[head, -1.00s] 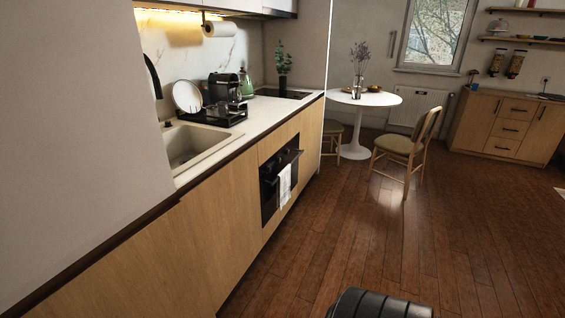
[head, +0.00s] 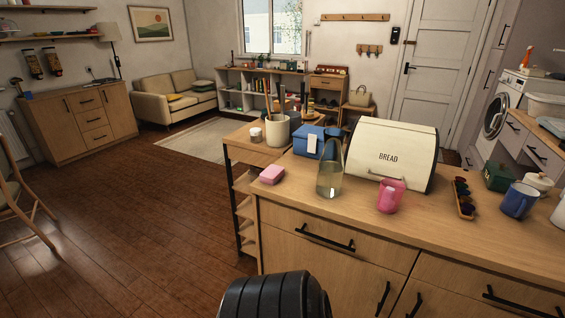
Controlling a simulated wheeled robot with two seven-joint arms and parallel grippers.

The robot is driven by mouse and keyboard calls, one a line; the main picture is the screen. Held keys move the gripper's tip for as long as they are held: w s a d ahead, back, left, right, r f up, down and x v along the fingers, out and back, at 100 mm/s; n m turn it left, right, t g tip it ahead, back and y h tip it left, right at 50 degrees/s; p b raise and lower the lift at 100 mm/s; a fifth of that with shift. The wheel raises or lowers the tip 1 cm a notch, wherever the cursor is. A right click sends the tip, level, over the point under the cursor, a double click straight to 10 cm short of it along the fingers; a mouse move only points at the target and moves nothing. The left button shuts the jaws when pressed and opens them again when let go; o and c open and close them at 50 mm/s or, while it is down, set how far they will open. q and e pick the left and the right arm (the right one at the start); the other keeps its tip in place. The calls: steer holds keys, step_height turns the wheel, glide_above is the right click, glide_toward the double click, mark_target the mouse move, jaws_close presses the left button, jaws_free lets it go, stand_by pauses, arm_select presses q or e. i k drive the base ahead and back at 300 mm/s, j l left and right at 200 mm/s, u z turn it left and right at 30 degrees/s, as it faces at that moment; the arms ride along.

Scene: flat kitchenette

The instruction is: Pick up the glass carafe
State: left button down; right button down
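The glass carafe (head: 329,178) stands upright on the wooden counter (head: 345,217), near its left end. It is clear, with what looks like some liquid in its lower part. It stands in front of the white bread box (head: 391,152) and the blue box (head: 313,142). A pink cup (head: 391,196) is to its right and a pink sponge-like block (head: 272,174) to its left. Neither of my grippers is in the head view.
A narrow tray of small dark items (head: 463,198), a green box (head: 499,176) and a blue mug (head: 518,199) stand further right on the counter. A utensil crock (head: 277,130) stands behind the block. The floor (head: 125,215) at left is open.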

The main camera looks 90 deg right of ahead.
mark_target(331, 165)
steer(key=z, duration=3.6)
